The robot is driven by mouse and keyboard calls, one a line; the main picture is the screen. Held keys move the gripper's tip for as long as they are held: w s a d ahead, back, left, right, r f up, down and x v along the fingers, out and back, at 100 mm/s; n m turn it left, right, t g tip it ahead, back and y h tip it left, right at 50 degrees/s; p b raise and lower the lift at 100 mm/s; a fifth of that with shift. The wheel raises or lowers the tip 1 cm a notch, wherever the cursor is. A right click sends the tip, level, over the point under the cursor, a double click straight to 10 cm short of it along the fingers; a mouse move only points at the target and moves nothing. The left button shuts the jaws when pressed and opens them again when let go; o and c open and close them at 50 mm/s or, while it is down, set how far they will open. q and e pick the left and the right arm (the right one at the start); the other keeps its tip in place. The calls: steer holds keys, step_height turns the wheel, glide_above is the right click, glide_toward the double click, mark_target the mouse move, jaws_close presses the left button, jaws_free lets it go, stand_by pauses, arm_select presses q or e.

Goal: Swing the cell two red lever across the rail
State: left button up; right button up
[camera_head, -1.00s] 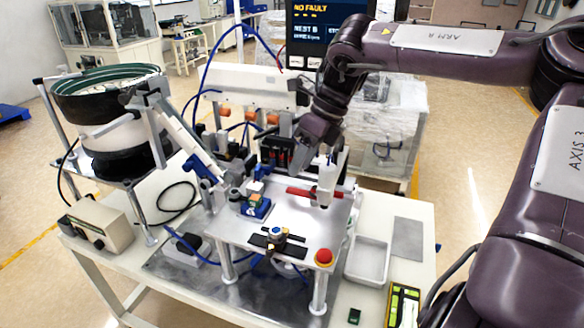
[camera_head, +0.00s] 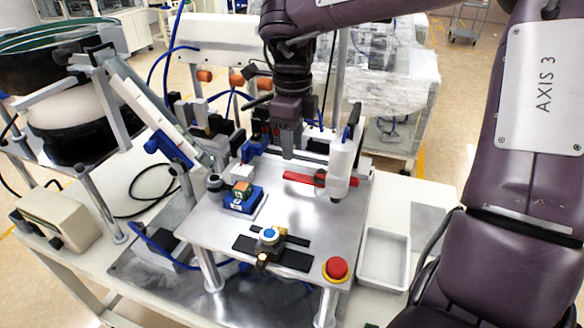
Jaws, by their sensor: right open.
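The red lever (camera_head: 303,179) lies flat and crosswise near the back right of the metal plate (camera_head: 215,235). Its right part runs behind or under a white upright cylinder (camera_head: 340,168). My right gripper (camera_head: 288,152) comes down from above, just behind and above the lever's left part. It is open, small in the view, and appears apart from the lever. The rail is hard to make out behind the gripper. My left gripper is not in view.
A blue block with a green and orange part (camera_head: 240,195) sits left on the plate. A black fixture (camera_head: 270,243) and a red button (camera_head: 336,269) are at the front. A white tray (camera_head: 384,258) stands right. The feeder bowl (camera_head: 60,90) is far left.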

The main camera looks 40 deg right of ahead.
mark_target(293, 174)
step_height(293, 174, down, 7)
steer(key=shift+s+f+p, duration=0.1)
steer(key=shift+p, duration=0.2)
steer(key=shift+s+a, duration=0.1)
steer(key=shift+c, duration=0.3)
jaws_close()
